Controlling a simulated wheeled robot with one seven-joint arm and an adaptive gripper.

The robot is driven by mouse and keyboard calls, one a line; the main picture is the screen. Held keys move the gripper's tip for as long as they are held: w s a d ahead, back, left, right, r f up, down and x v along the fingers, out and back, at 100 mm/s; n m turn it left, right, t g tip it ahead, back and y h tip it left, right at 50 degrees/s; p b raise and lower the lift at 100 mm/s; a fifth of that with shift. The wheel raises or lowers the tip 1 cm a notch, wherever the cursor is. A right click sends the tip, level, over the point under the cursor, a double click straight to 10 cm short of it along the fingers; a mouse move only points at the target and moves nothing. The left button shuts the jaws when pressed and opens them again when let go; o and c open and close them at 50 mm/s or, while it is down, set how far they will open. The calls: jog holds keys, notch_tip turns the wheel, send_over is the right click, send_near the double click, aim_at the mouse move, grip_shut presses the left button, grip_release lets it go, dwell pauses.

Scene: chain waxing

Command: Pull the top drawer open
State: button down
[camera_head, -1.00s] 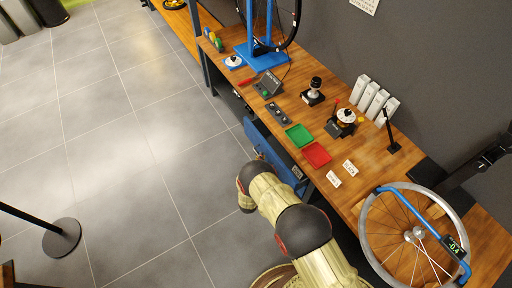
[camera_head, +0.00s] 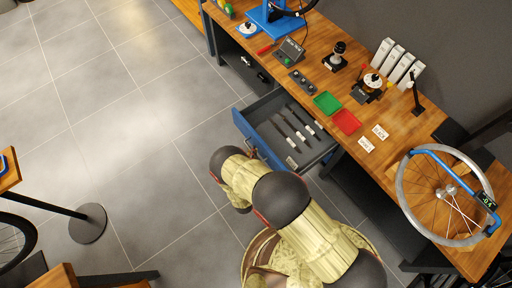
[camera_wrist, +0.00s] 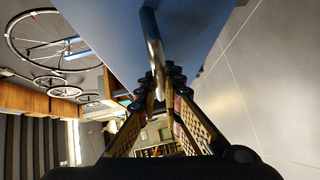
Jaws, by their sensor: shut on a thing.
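The top drawer (camera_head: 270,138) has a blue front and stands pulled out from under the wooden workbench. Several dark-handled tools lie in its grey inside. In the wrist view, the blue drawer front (camera_wrist: 205,30) fills the top, with a metal bar handle (camera_wrist: 152,40) running down from it. My gripper (camera_wrist: 158,85) is shut on this handle, its fingers on both sides of the bar. In the head view my arm hides the gripper and part of the drawer front.
The workbench (camera_head: 410,125) holds a green tray (camera_head: 327,103), a red tray (camera_head: 346,121) and a wheel (camera_head: 445,195) at the right. A stand with a round base (camera_head: 87,223) is on the floor at left. The grey floor between is clear.

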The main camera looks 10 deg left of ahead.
jog(key=shift+s+a, duration=0.3)
jog(key=shift+s, duration=0.1)
jog(key=c, duration=1.9)
grip_release()
jog(key=s, duration=0.4)
jog(key=s+r, duration=0.1)
jog(key=s, duration=0.3)
jog(key=s+d, duration=0.1)
jog(key=s, duration=0.2)
jog(key=shift+s+r, duration=0.3)
jog(key=shift+s, duration=0.1)
